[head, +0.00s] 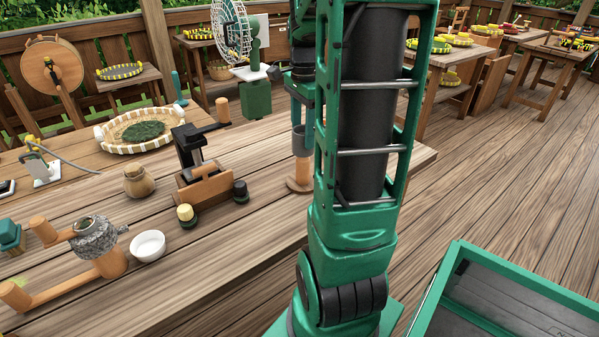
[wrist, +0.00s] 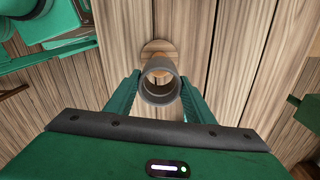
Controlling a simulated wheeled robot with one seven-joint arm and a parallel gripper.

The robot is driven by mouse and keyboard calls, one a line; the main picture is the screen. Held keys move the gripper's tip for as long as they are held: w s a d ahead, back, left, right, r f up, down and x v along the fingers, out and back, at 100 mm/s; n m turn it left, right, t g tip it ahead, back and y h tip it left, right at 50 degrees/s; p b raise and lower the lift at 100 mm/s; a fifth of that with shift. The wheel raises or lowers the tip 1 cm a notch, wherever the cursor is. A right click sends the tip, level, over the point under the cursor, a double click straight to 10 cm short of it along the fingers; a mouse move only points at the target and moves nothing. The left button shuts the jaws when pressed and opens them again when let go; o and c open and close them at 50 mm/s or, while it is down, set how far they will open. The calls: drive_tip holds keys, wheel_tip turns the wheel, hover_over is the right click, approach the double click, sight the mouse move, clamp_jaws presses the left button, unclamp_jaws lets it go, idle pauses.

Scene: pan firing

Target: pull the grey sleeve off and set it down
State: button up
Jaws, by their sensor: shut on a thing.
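The grey sleeve (wrist: 160,92) is a short hollow tube. In the wrist view it stands between the two green fingers of my gripper (wrist: 160,95), which is shut on it. Through its bore I see a light wooden part, and a round wooden base (wrist: 157,47) shows behind it on the table. In the head view the grey sleeve (head: 299,140) is upright above a wooden post with a round foot (head: 299,185), near the table's right end. My arm hides part of it there. I cannot tell how far the sleeve still surrounds the post.
The wooden table (head: 200,265) holds a black press (head: 195,150) on a wooden stand, a white bowl (head: 147,245), a clay jar (head: 139,182) and a basket of leaves (head: 100,137). Bare table lies in front of the post. A green bin (head: 450,280) stands at lower right.

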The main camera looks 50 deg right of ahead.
drive_tip(key=shift+r, duration=0.1)
wheel_tip(320, 180, up, 4)
drive_tip(key=shift+f, duration=0.1)
idle(0.7)
idle(0.3)
